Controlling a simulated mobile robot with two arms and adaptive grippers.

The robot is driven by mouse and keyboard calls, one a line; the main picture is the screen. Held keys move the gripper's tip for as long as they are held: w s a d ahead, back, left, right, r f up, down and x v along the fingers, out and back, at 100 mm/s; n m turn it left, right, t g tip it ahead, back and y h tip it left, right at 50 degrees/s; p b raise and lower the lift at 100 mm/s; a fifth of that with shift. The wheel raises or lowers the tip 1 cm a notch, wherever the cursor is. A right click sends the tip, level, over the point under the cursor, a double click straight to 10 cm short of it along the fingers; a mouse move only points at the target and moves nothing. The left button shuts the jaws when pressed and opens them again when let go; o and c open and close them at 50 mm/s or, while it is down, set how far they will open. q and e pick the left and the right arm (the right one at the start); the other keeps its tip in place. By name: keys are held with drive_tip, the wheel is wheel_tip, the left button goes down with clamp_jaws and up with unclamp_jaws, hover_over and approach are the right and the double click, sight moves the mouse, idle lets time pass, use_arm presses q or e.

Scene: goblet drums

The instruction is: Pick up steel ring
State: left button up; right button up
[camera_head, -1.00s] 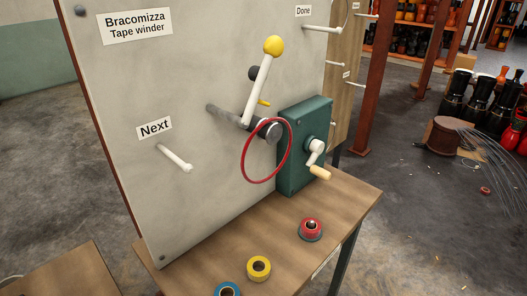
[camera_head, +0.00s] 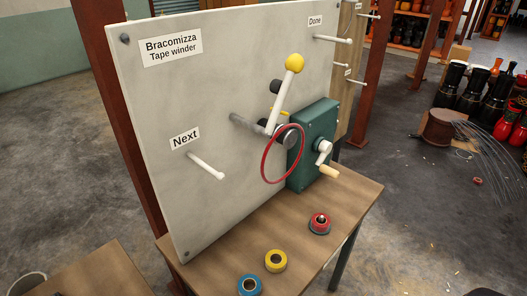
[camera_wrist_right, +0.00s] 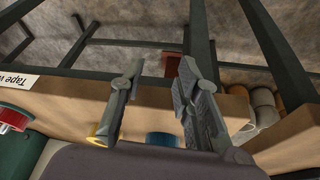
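A thin red ring (camera_head: 283,153) hangs by the winder's grey rollers, in front of the white board, in the head view. I see no plain steel-coloured ring for certain. A grey round rim (camera_head: 27,281) at the lower left is cut by the picture edge; I cannot tell whether it is a ring or a container. The white "Next" peg (camera_head: 207,166) and "Done" peg (camera_head: 333,39) are bare. My right gripper (camera_wrist_right: 161,72) is open, with nothing between its fingers in the right wrist view. My left gripper is out of view.
The winder has a yellow-knobbed lever (camera_head: 284,95) and a green crank box (camera_head: 314,143). Red (camera_head: 320,222), yellow (camera_head: 276,260) and blue (camera_head: 250,285) tape rolls sit on the wooden table (camera_head: 215,254). Another wooden surface (camera_head: 98,272) is at the lower left.

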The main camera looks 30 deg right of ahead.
wheel_tip(320, 180, up, 3)
drive_tip(key=m+t+h, duration=0.4)
drive_tip(key=m+t, duration=0.1)
drive_tip(key=t, duration=0.8)
approach(263, 169)
drive_tip(key=p+x, duration=0.8)
drive_tip(key=x, duration=0.2)
drive_tip(key=shift+p, duration=0.4)
drive_tip(key=shift+w+f, duration=0.1)
drive_tip(key=shift+w, duration=0.05)
drive_tip(key=shift+c, duration=0.4)
clamp_jaws()
